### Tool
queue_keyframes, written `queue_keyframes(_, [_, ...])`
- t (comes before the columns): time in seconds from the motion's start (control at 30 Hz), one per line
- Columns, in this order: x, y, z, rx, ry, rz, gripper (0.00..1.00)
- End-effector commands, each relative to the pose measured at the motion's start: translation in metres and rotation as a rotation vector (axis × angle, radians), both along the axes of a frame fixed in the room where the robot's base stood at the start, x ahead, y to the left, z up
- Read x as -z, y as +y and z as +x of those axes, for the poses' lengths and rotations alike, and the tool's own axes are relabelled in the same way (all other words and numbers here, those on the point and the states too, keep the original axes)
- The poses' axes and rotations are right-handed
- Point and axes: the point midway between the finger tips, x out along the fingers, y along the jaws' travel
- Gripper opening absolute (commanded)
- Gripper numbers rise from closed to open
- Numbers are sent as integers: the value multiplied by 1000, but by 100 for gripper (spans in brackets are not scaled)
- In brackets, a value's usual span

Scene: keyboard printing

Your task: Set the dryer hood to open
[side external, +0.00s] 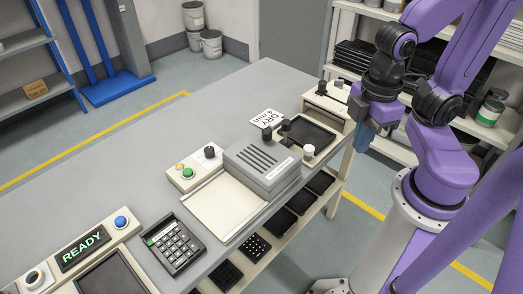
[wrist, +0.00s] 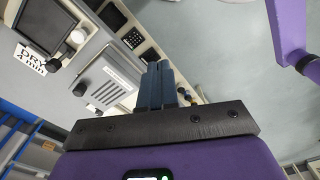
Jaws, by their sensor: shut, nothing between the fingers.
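The dryer hood (side external: 262,162) is a grey box with dark slots on top. It sits over the right part of a cream bed (side external: 222,207), whose left part is bare. A dark knob (side external: 266,133) stands at its far edge, and a white knob (side external: 308,151) is near its right end. In the wrist view the hood (wrist: 106,82) lies left of my fingers. My gripper (wrist: 158,84) is shut and empty, fingers together. In the side view my gripper (side external: 359,138) hangs right of the hood, apart from it, beside the bench's right end.
A "DRY 4 min" card (side external: 267,117) lies behind the hood. A black tray (side external: 308,134) is to its right. A button panel (side external: 193,171), keypad (side external: 174,243) and READY display (side external: 82,248) are to the left. A shelf below holds dark trays (side external: 285,221).

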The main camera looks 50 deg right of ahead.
Motion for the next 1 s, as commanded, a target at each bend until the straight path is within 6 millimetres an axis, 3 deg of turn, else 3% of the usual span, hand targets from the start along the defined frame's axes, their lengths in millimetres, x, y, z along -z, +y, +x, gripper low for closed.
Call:
queue_keyframes(0.1, [0, 0, 0, 0, 0, 0, 0])
queue_keyframes(0.27, [-2, 3, 6, 12, 0, -1, 52])
queue_keyframes(0.3, [-3, 5, 11, 21, 1, -2, 57])
queue_keyframes(0.47, [-10, 17, 48, 82, 1, -6, 57])
queue_keyframes(0.67, [-20, 26, 108, 172, 4, -13, 57])
queue_keyframes(1.0, [-28, 12, 210, 323, 13, -22, 57])
